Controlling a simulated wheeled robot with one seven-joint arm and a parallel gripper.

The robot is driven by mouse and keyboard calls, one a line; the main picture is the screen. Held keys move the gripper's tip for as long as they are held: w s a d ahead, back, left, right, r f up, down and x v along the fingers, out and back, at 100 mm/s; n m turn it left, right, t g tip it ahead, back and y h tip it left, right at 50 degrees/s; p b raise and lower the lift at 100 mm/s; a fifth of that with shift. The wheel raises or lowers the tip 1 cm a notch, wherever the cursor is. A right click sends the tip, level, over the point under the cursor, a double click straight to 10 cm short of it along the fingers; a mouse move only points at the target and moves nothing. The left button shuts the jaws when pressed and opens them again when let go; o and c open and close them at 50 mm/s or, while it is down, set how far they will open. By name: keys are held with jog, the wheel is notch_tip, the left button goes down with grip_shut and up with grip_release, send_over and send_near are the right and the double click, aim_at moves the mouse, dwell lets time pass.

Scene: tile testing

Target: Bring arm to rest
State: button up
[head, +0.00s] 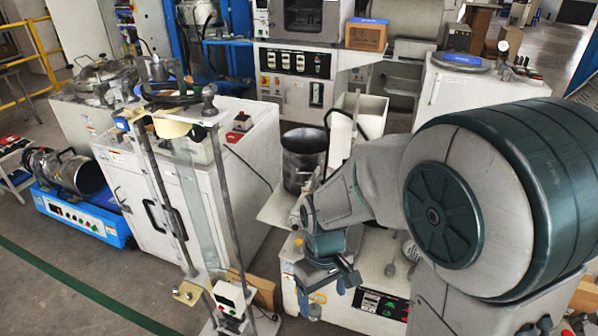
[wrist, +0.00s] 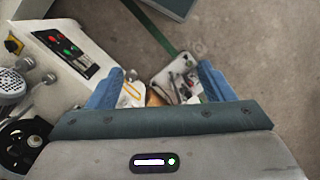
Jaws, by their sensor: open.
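My gripper (head: 326,296) is at the end of my arm in the middle of the head view, pointing down beside a white machine with a control panel (head: 382,306). In the wrist view my gripper (wrist: 160,80) shows two blue fingers spread wide apart, with nothing held between them. The floor and a small base plate with fittings (wrist: 178,80) show beyond the gap between the fingers. My arm is bent forward and down, and its large upper links hide part of the right side of the head view.
A test stand with metal rods (head: 220,195) stands left of my gripper. A white cabinet (head: 180,170) is behind it. A metal pot (head: 304,158) sits behind my forearm. A blue-based machine (head: 82,212) is at far left. Open floor lies at the lower left.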

jog(key=s+d+r+m+t+p, duration=0.2)
jog(key=d+r+m+p, duration=0.1)
jog(key=r, duration=0.7)
jog(key=s+d+r+m+t+p, duration=0.2)
jog(key=d+r+p, duration=0.3)
jog(key=r, duration=0.5)
jog(key=shift+d+r+m+t, duration=0.3)
jog(key=shift+d+r+m, duration=0.1)
jog(key=shift+d+m, duration=0.55)
